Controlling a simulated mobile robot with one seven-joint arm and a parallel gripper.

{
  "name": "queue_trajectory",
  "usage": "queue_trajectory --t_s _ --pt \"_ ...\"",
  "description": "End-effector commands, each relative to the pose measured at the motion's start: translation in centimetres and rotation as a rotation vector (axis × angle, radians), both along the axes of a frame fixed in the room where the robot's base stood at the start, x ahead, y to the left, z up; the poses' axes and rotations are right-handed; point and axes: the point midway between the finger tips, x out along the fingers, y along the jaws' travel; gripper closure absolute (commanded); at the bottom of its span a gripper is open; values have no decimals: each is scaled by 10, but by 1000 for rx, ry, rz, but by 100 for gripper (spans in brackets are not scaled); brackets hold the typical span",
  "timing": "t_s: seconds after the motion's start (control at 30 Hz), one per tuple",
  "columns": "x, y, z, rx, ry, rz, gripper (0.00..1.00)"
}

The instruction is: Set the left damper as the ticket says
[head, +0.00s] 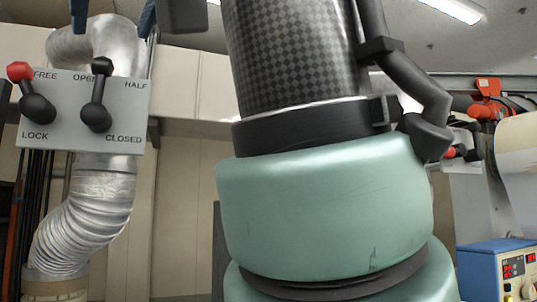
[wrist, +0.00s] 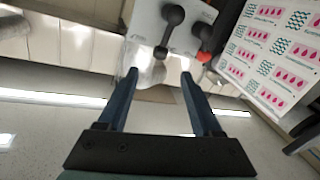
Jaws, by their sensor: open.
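The left damper is a grey panel (head: 68,143) on a silver duct at the left of the head view. Its red-knobbed lever (head: 20,71) points up beside FREE. Its black lever (head: 101,68) points up at OPEN, with HALF to the right and CLOSED below. My gripper (head: 111,36) is open and empty, with its two blue fingers hanging at the top edge, above the panel. In the wrist view, my gripper (wrist: 160,72) points at the panel; the black knob (wrist: 160,52) lies just beyond and between the fingertips, apart from them, and the red knob (wrist: 204,56) lies right. I see no readable ticket.
My arm fills the middle of the head view. A second panel with a red knob (head: 450,153) is partly hidden behind it at right. A blue control box (head: 484,270) stands lower right. A printed sheet (wrist: 270,50) is at the wrist view's right.

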Motion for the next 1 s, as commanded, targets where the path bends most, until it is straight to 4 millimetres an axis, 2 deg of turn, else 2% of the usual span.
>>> queue_trajectory --t_s 0.2,0.5,0.93,1.0 --pt "36 32 2 -1 4 0 33" --pt "71 65 2 1 1 0 33" --pt "79 72 0 1 -1 -1 33" --pt "79 72 0 1 -1 -1 44"
